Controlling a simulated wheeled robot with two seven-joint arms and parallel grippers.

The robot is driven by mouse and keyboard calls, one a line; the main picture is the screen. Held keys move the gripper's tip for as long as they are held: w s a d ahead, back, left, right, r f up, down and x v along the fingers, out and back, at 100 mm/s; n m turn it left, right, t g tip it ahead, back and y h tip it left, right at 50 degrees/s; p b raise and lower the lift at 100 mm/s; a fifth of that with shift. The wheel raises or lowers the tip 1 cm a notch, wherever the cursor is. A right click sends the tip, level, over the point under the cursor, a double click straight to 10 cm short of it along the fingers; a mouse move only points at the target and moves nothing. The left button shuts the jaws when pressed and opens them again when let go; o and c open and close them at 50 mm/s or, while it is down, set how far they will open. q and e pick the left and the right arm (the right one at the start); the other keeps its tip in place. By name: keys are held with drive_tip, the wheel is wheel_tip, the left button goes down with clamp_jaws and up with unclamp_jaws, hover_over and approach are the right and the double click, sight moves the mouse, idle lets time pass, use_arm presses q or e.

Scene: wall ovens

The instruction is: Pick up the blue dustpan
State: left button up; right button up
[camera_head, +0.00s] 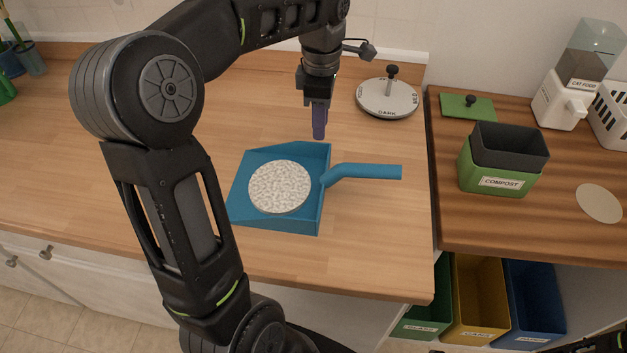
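The blue dustpan (310,215) lies on the wooden counter in the middle of the head view, with its handle (370,171) pointing right. A round, speckled white disc (279,187) lies in its pan. My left gripper (319,136) hangs fingers down over the counter, by the dustpan's far right corner and apart from the handle. Its purple fingers look close together, and I cannot tell whether there is a gap between them. Part of my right arm shows at the bottom right corner; its gripper does not clearly show.
A round dial-like disc with a black knob (387,98) stands behind the handle. On the right counter are a green compost bin (487,176), a green lid (467,106), a cat food dispenser (567,100) and a pale disc (599,203). Open coloured bins (478,290) stand below. The front counter is clear.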

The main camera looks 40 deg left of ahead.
sight(320, 143)
use_arm(q)
drive_tip(key=shift+f, duration=0.7)
drive_tip(key=shift+f+p, duration=0.55)
drive_tip(key=shift+f, duration=2.05)
clamp_jaws()
